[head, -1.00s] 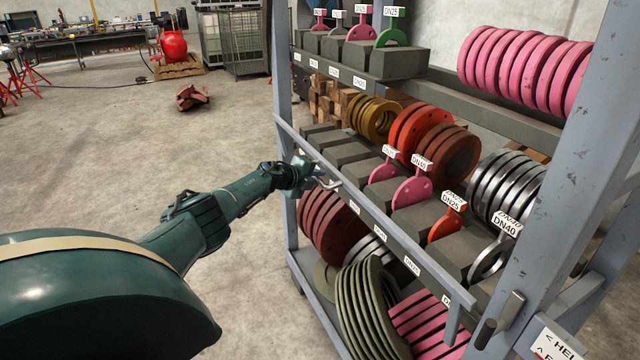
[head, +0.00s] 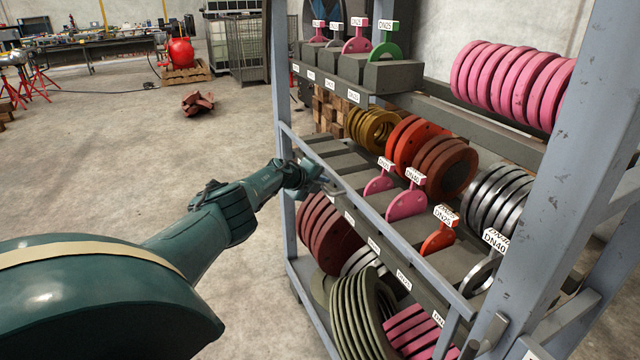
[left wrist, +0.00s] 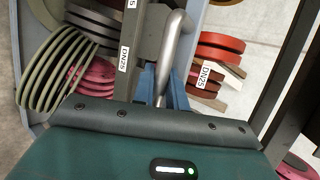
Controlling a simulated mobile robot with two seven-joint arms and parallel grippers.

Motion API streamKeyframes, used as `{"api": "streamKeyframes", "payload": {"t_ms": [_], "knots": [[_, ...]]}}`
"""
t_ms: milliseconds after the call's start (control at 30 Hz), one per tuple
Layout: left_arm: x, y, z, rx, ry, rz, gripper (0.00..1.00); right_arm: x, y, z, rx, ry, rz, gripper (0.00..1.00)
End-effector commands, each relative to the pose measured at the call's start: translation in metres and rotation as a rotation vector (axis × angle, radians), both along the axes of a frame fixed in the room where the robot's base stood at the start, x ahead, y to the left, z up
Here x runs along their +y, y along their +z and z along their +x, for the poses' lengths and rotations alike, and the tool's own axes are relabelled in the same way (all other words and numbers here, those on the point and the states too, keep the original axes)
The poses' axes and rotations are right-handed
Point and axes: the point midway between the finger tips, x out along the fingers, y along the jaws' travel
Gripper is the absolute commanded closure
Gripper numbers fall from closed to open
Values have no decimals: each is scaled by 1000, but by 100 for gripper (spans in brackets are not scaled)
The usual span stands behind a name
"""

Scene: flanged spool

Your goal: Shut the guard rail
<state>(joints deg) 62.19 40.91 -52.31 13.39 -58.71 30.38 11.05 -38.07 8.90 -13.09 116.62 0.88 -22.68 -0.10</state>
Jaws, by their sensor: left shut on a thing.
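The guard rail (head: 391,231) is a long grey-blue bar across the front of the rack's middle shelf. It runs from the left post (head: 279,60) toward the right post (head: 545,190), and its near end has a short downward piece. My left gripper (head: 328,187) is at the rail's far part, shut; its fingertips are too small to make out in the head view. In the left wrist view a bent silver bar (left wrist: 176,45) rises between blue-grey parts just beyond my wrist. I cannot tell whether it belongs to the rail. My right gripper is not in view.
The rack holds pink rings (head: 510,85), orange and brown flanges (head: 425,155), steel rings (head: 497,195) and olive rings (head: 362,315). Labelled pink spades (head: 406,204) stand close behind the rail. Open concrete floor (head: 150,150) lies left of the rack.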

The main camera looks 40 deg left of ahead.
Motion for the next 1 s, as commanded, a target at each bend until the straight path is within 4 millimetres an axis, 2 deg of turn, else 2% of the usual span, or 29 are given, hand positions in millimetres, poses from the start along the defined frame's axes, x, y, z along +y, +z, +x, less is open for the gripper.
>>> {"api": "streamKeyframes", "payload": {"t_ms": [33, 67, 333, 667, 867, 1000], "knots": [[-4, 3, 3, -8, -5, -4, 100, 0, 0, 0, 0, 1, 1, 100], [-4, 3, 3, -8, -5, -4, 85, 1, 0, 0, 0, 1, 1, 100], [-3, 3, 3, -7, -4, -4, 64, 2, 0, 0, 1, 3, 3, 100], [-1, 6, 1, -10, -1, -2, 64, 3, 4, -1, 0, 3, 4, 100], [1, 12, -9, -4, -1, 4, 64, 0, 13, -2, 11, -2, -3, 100], [-1, 18, -20, -3, -4, 4, 64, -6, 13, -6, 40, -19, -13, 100]]}}
